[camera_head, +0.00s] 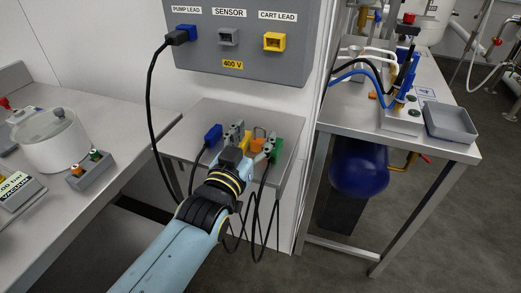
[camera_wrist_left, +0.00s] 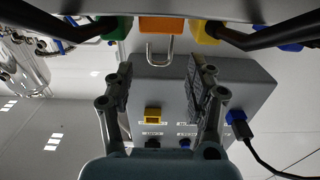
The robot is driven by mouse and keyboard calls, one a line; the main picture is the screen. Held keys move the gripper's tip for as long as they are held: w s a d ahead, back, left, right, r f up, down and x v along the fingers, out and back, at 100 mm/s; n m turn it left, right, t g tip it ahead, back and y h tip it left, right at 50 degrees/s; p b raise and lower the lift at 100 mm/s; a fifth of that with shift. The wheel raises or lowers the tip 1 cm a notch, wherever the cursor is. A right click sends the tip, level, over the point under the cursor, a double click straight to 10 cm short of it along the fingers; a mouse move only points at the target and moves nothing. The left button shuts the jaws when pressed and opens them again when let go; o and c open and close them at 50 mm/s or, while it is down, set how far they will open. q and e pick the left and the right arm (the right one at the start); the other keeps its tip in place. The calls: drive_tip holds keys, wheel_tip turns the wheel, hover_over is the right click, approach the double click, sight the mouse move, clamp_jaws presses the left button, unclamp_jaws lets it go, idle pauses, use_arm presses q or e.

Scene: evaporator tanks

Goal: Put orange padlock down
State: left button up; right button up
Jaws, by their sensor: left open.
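The orange padlock (camera_head: 258,133) is on the small grey shelf (camera_head: 190,140) under the wall box, between a yellow plug (camera_head: 244,143) and a green plug (camera_head: 277,149). In the left wrist view the padlock (camera_wrist_left: 161,25) shows its orange body at the top edge, with its metal shackle (camera_wrist_left: 160,50) pointing toward the space between my fingers. My left gripper (camera_head: 253,144) is open over the shelf, and its fingers partly hide the padlock in the head view. In the wrist view the open fingers (camera_wrist_left: 163,85) stand apart with nothing between them. My right gripper is not in view.
A blue plug (camera_head: 212,134) with a black cable is on the shelf's left. The grey 400 V box (camera_head: 240,45) hangs above, with a cable in its blue socket. Benches stand left and right; the right one bears a grey tray (camera_head: 450,122). Cables hang below the shelf.

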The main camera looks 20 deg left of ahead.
sight(259, 128)
use_arm(q)
drive_tip(key=w, duration=0.1)
drive_tip(key=w+b, duration=0.1)
drive_tip(key=w, duration=0.1)
drive_tip(key=shift+d+f, duration=0.1)
drive_tip(key=shift+f, duration=0.1)
drive_tip(key=shift+w+r+b, duration=0.1)
drive_tip(key=shift+w+b, duration=0.25)
drive_tip(key=shift+w, duration=0.05)
drive_tip(key=shift+r, duration=0.1)
drive_tip(key=shift+c, duration=0.3)
clamp_jaws()
